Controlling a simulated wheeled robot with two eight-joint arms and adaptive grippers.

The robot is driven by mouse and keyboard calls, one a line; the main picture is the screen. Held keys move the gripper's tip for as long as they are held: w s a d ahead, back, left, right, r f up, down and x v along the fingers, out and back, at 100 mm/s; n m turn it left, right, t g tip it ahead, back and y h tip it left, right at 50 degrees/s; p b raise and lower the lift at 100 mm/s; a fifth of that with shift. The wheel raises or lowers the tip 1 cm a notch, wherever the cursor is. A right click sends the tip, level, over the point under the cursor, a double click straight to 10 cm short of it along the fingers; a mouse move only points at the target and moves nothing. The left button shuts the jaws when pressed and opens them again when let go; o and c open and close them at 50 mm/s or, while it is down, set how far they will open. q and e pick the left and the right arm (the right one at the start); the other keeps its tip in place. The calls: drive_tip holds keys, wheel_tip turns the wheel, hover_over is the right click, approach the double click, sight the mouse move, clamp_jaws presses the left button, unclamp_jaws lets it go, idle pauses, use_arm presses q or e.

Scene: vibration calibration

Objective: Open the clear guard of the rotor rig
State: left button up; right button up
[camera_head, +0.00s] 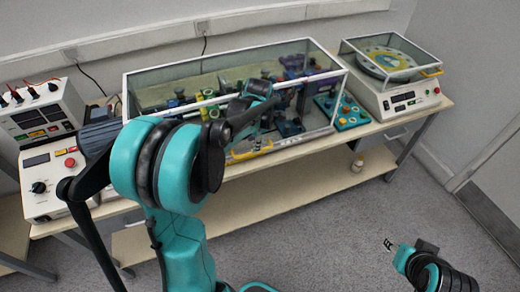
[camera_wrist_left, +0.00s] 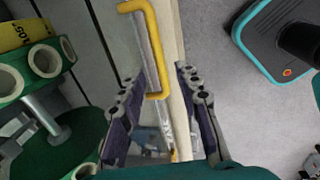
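The clear guard (camera_head: 222,56) is a white-framed transparent box over the rotor rig on the bench. It appears closed. Its yellow handle (camera_head: 250,153) is low on the front; in the left wrist view the handle (camera_wrist_left: 155,45) runs along the bench edge. My left gripper (camera_wrist_left: 155,95) is open, one finger on each side of the handle's near end; I cannot tell whether they touch it. In the head view my left arm hides part of the guard's front. Green rig parts (camera_wrist_left: 45,60) show at the left of the wrist view. My right gripper (camera_head: 390,245) is low at right, away from the bench.
A control box with a red button (camera_head: 50,170) stands left of the guard. A white instrument (camera_head: 405,100) with its own clear cover and yellow handle stands right. The floor (camera_head: 320,220) in front is clear.

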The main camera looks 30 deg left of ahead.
use_arm(q)
drive_tip(key=f, duration=0.1)
drive_tip(key=f+b, duration=0.1)
drive_tip(key=f, duration=0.3)
drive_tip(key=shift+w+a+f+b, duration=0.2)
drive_tip(key=shift+w+a+b, duration=0.15)
drive_tip(key=shift+w+a, duration=0.05)
clamp_jaws()
